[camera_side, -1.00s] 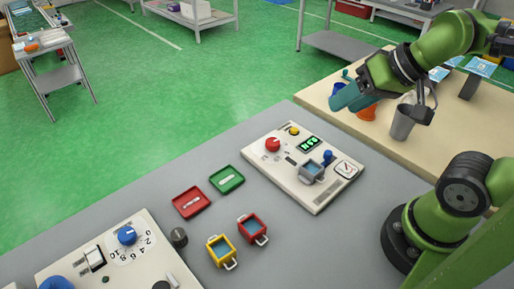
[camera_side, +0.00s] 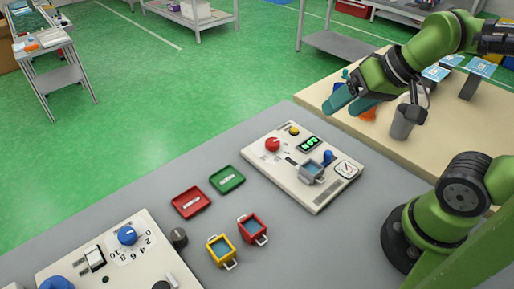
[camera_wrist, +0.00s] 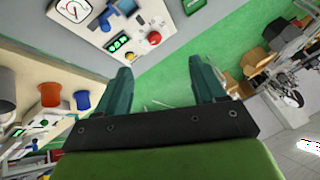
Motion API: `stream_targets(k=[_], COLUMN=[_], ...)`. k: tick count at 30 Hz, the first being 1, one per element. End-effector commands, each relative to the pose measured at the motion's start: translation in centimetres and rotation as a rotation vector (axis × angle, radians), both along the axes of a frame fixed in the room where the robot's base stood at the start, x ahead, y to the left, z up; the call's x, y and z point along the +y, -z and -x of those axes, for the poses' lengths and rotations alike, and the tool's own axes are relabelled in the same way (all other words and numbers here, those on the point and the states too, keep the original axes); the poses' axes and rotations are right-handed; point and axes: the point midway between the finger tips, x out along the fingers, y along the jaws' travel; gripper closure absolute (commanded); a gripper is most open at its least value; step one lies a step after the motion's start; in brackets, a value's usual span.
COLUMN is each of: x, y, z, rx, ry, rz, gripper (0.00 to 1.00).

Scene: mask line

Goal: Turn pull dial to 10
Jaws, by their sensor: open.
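A blue dial knob (camera_side: 127,235) with a printed number scale around it sits on a white panel (camera_side: 62,263) at the lower left of the side view. The scale numbers include 0, 2, 4, 6, 8 and 10. The knob's exact setting is too small to read. My gripper (camera_side: 344,106) is open and empty, high at the upper right, far from the dial. Its two teal fingers also show spread apart in the wrist view (camera_wrist: 161,82), with nothing between them. The dial is not seen in the wrist view.
A second white panel (camera_side: 266,161) with a red knob, green display and gauge lies between my gripper and the dial. Red and green trays (camera_side: 227,180) and yellow and red baskets (camera_side: 252,229) stand between the panels. A grey cup (camera_side: 402,122) stands near my gripper.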

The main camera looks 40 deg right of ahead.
Motion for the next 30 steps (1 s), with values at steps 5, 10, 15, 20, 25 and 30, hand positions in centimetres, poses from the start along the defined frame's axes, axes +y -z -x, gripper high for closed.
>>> stream_targets(k=[5,10,15,20,25,30], x=[0.0,0.3,0.7,0.8,0.6,0.6], y=[0.8,1.9,3.8,4.9,3.4,3.9], z=[-4.1,-9.1,-14.3,-18.1,-19.1,-18.7], rx=[0.129,0.247,0.342,0.366,0.333,0.329], ry=[-0.087,-0.371,-0.766,-1.168,-1.41,-1.492], rz=[0.088,0.247,0.386,0.487,0.567,0.573], gripper=[0.31,0.31,0.31,0.31,0.31,0.31])
